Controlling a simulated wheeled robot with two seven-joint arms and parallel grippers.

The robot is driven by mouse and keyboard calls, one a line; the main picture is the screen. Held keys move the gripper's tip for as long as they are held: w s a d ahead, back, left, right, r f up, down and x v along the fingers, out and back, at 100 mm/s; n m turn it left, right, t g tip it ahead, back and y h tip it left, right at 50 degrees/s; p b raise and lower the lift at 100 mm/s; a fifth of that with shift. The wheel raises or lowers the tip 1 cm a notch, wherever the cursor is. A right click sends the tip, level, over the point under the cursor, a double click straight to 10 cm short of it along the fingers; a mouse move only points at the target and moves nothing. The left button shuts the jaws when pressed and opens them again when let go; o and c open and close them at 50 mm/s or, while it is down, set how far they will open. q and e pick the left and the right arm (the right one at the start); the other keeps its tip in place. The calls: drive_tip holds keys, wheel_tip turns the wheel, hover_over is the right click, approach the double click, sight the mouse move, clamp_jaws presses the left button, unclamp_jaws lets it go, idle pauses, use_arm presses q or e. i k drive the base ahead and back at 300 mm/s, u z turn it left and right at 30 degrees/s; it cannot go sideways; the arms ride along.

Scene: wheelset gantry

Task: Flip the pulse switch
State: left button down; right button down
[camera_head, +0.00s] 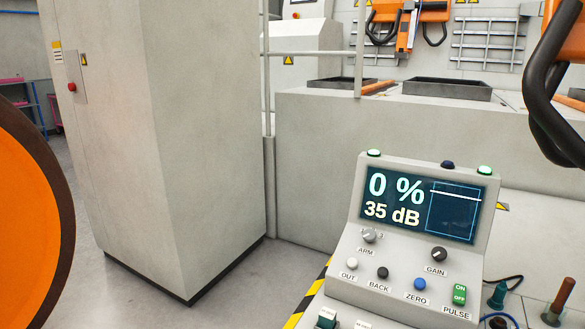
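The pulse switch (459,294) is a green rocker marked ON at its top and OFF at its bottom. It sits at the lower right of the grey control console (345,287), above the PULSE label (456,312). Which side is pressed in is too small to tell. The console's screen (420,205) reads 0 % and 35 dB. Neither of my grippers is in view, and nothing touches the switch.
The console also carries a GAIN knob (439,254), an ARM knob (369,236) and white, black and blue buttons. Black curved handles (545,100) hang at upper right. An orange disc (25,220) is at left, beside a tall grey cabinet (200,150).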

sight(459, 291)
drive_tip(key=u, duration=2.3)
drive_tip(key=k, duration=0.95)
drive_tip(key=z, duration=1.7)
